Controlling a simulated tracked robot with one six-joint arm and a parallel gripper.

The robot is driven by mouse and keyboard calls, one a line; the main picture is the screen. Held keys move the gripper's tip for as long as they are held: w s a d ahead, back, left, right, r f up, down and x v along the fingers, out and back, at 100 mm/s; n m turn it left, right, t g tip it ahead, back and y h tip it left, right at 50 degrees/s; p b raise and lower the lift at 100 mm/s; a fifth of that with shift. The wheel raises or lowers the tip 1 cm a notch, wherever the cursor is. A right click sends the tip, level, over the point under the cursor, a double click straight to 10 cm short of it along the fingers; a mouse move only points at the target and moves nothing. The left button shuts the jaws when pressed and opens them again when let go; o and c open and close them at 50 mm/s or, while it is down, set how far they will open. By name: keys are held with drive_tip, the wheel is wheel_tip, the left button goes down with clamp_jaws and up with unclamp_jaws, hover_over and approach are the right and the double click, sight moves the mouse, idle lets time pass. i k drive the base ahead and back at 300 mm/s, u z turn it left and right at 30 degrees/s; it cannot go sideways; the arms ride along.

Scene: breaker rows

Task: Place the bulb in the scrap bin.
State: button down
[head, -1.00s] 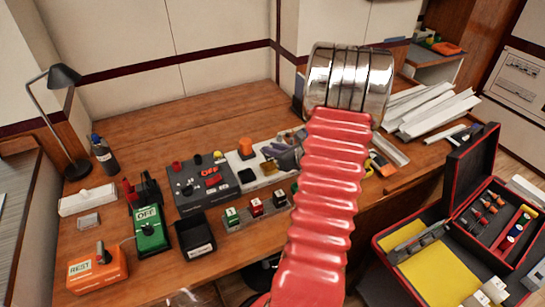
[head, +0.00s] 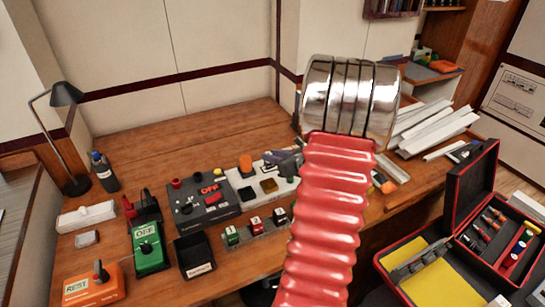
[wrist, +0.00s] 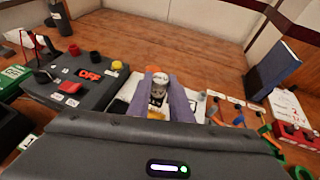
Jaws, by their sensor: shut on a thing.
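My gripper (wrist: 166,98) shows in the wrist view as two purple-grey fingers, shut on a small clear and silvery bulb (wrist: 158,90). In the head view my gripper (head: 284,160) is small, above the white panel right of the dark box, partly hidden by my red arm. The bulb cannot be made out there. The scrap bin (head: 194,256) is a small black open tray with a white label on its front. It stands near the front of the bench, left of and nearer than my gripper.
A dark control box (head: 203,200) marked OFF stands behind the scrap bin. A green OFF switch box (head: 149,248) is left of the bin. Several small coloured switches (head: 256,226) stand right of it. An orange box (head: 94,284) is front left.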

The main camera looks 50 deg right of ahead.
sight(194, 251)
drive_tip(key=k, duration=0.95)
